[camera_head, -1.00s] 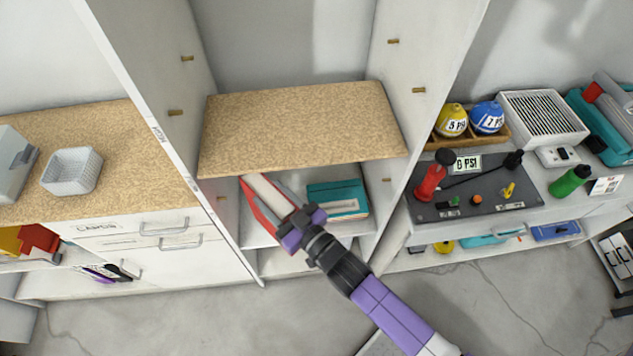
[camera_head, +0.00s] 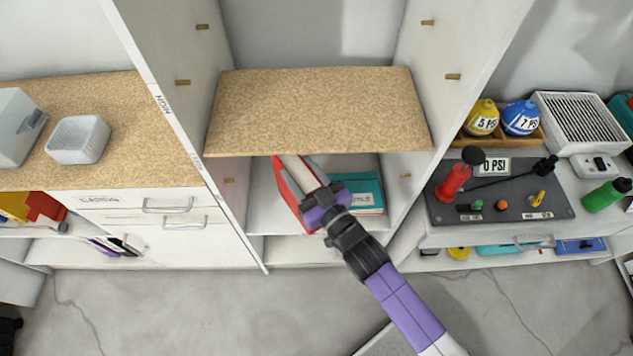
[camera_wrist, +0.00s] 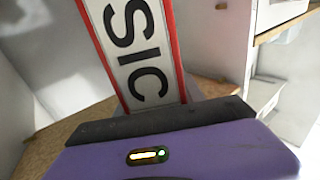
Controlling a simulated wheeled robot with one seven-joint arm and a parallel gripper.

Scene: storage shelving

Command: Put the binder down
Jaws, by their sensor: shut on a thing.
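A red binder (camera_head: 287,189) with a white label is in my gripper (camera_head: 318,200), at the opening of the shelf compartment below the wooden shelf board (camera_head: 320,112). My gripper is shut on the binder, which leans to the left. In the wrist view the binder (camera_wrist: 174,35) stands up from the jaws, with the letters "SIC" readable on its white spine; the rest of it is cut off. The white shelf floor (camera_head: 262,212) shows beneath and beside the binder. Whether the binder touches it is hard to tell.
Teal books (camera_head: 368,193) lie stacked to the right in the same compartment. The compartment's white side walls and the board above bound the space. A counter with a white basket (camera_head: 79,139) is at left; a bench with a red pump (camera_head: 455,180) is at right.

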